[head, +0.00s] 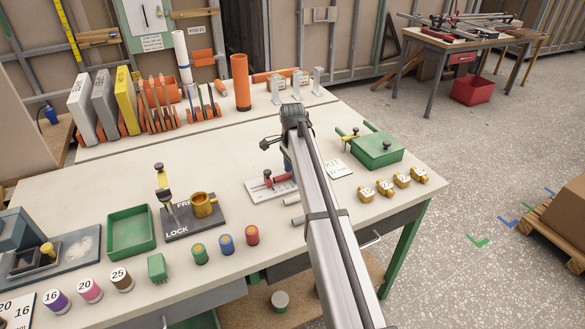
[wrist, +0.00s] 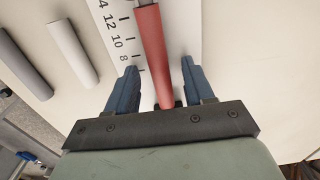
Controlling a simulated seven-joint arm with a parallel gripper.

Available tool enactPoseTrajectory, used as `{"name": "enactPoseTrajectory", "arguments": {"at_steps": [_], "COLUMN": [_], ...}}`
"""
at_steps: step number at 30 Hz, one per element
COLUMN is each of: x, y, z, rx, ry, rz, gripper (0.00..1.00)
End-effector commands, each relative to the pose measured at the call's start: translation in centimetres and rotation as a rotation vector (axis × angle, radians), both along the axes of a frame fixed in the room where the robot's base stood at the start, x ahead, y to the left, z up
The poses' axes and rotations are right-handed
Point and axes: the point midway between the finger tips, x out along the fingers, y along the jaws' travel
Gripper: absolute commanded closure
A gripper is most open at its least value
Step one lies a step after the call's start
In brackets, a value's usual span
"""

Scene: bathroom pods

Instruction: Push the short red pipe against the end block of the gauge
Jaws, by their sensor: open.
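The short red pipe (wrist: 152,45) lies lengthwise along the white gauge (wrist: 109,50), whose printed numbers and ticks show beside it. In the wrist view my gripper (wrist: 158,69) is open, with one blue finger on each side of the pipe and a visible gap to both. The pipe's near end runs down toward the gripper's dark crossbar. A grey piece touches or overlaps the pipe's far end at the top edge; I cannot tell whether it is the end block. In the head view the gauge (head: 256,193) and red pipe (head: 279,178) show left of my arm, which hides part of them.
A grey pipe (wrist: 24,62) and a pale pipe (wrist: 72,53) lie left of the gauge in the wrist view. In the head view, a green box (head: 377,150) and several brass fittings (head: 385,187) stand right of my arm. A lock fixture (head: 190,222) stands at left.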

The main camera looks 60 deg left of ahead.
Motion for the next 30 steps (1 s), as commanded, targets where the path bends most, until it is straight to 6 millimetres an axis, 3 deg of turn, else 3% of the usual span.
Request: {"name": "enactPoseTrajectory", "arguments": {"at_steps": [3,19,30], "x": [0.01,0.01,0.16], "y": [0.00,0.00,0.01], "z": [0.01,0.02,0.03], "rx": [0.000,0.000,0.000], "ry": [0.000,0.000,0.000], "rz": [0.000,0.000,0.000], "gripper": [0.48,0.98,1.00]}}
